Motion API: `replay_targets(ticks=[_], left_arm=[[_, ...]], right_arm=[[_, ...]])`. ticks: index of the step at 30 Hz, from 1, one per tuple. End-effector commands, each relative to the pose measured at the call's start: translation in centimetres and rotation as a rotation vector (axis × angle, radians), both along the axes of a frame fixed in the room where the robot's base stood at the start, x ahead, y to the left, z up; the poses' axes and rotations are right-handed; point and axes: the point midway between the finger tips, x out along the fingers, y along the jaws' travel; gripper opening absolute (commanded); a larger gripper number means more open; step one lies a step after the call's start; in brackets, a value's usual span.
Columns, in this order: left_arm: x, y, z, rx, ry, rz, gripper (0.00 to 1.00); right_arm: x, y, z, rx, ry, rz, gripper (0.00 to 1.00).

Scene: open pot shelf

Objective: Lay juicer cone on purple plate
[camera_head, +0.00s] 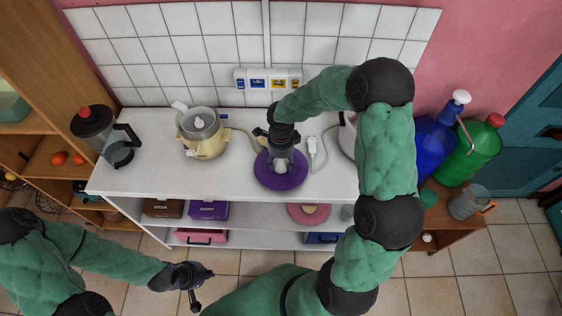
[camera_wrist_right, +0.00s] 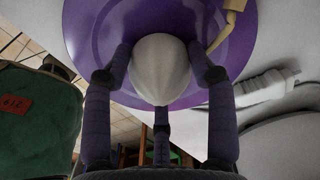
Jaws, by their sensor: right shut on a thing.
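The purple plate (camera_head: 297,180) lies on the white shelf top, and it fills the upper part of the right wrist view (camera_wrist_right: 95,35). The white juicer cone (camera_wrist_right: 160,68) is between the fingers of my right gripper (camera_wrist_right: 163,75), over the plate. In the head view my right gripper (camera_head: 281,162) points down at the plate and mostly hides the cone. It is shut on the cone. I cannot tell whether the cone touches the plate. My left gripper (camera_head: 195,287) hangs low at the front, over the floor, away from the shelf. Its jaw opening is unclear.
A white cable and plug (camera_head: 316,152) lie right of the plate. Blue (camera_head: 432,150) and green (camera_head: 474,155) bottles stand at the right. The shelf top left of the plate has free room.

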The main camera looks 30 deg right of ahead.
Motion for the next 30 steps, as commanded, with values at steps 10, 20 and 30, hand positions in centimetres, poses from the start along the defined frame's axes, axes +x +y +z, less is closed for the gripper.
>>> replay_targets(ticks=[10, 20, 30], left_arm=[[0.0, 0.0, -0.3, 0.000, 0.000, 0.000, 0.00], [0.0, 0.0, -0.4, 0.000, 0.000, 0.000, 0.00], [0.0, 0.0, 0.3, 0.000, 0.000, 0.000, 0.00]], right_arm=[[0.1, 0.0, -0.2, 0.000, -0.002, -0.001, 0.25], [0.0, 0.0, -0.2, -0.001, -0.002, -0.001, 0.81], [0.1, 0.0, 0.7, -0.002, -0.005, -0.001, 0.81]])
